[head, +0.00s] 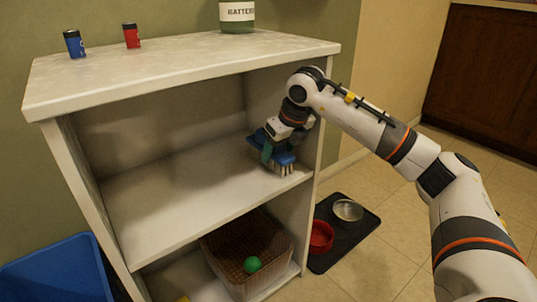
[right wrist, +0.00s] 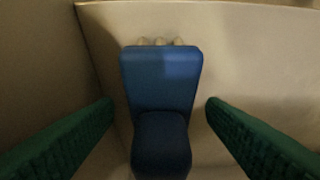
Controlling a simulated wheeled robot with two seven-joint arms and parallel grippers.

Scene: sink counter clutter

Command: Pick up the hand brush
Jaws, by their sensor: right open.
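The hand brush (head: 281,157) is blue with pale bristles and rests on the middle shelf, bristles down, near the right inner wall. In the right wrist view the blue brush (right wrist: 162,85) lies lengthwise in the middle, with a few bristle tips showing at its far end. My right gripper (head: 268,152) is at the brush. In the right wrist view its green fingers (right wrist: 160,118) are open, one on each side of the brush, with a gap on both sides. My left gripper is not in view.
The white shelf unit (head: 180,72) has a blue can (head: 74,45), a red can (head: 131,36) and a battery jar (head: 237,14) on top. Below are a basket (head: 225,258) with a green ball (head: 252,264). The middle shelf (head: 160,205) is clear left of the brush.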

